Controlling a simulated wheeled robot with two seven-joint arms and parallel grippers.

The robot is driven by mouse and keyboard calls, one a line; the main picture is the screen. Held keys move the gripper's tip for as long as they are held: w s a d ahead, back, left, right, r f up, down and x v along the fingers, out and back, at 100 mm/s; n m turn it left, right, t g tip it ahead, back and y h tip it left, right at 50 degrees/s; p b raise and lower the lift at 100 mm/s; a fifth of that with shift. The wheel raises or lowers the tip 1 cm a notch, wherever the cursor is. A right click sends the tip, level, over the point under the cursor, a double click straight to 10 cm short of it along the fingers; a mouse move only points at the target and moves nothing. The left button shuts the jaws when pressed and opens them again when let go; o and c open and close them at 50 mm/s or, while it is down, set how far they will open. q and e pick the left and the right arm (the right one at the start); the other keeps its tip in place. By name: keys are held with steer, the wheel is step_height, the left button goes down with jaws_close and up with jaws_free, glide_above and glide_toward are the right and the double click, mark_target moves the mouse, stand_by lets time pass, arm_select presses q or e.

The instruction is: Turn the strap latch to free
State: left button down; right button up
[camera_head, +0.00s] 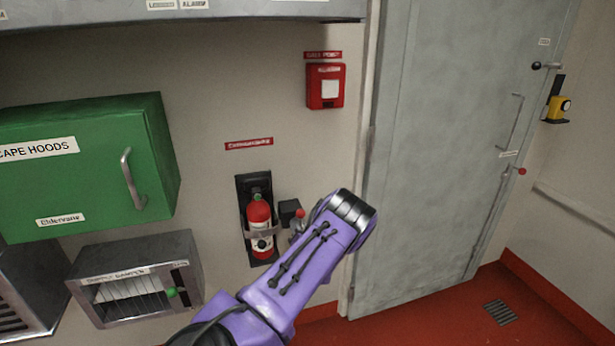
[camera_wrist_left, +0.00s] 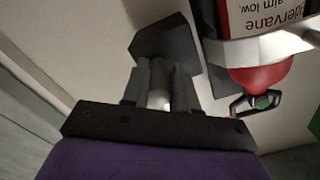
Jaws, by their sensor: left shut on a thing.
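A red fire extinguisher (camera_head: 260,222) stands upright in a black wall bracket (camera_head: 254,183), with a metal strap (camera_head: 262,234) around its body. Beside it on the right is a dark latch block (camera_head: 290,209), with a small red-tipped lever (camera_head: 300,213) next to it. In the left wrist view the latch block (camera_wrist_left: 167,48) lies just beyond my left gripper (camera_wrist_left: 158,84). The gripper is shut on a pale, round latch handle (camera_wrist_left: 159,90) in front of the block. The extinguisher (camera_wrist_left: 262,75) fills the upper right there, upside down. My purple left arm partly hides the gripper in the head view.
A green escape-hoods cabinet (camera_head: 75,165) and a metal damper box (camera_head: 140,275) are on the wall to the left. A red call box (camera_head: 326,86) hangs above. A large grey door (camera_head: 450,150) is to the right.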

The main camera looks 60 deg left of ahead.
arm_select(q)
steer(key=shift+r, duration=0.1)
steer(key=c, duration=0.9)
jaws_free()
steer(key=shift+w, duration=0.1)
steer(key=shift+d, duration=0.35)
steer(key=b+v, duration=0.1)
steer(key=v, duration=0.8)
steer(key=shift+s+d, duration=0.2)
steer(key=shift+d, duration=0.15)
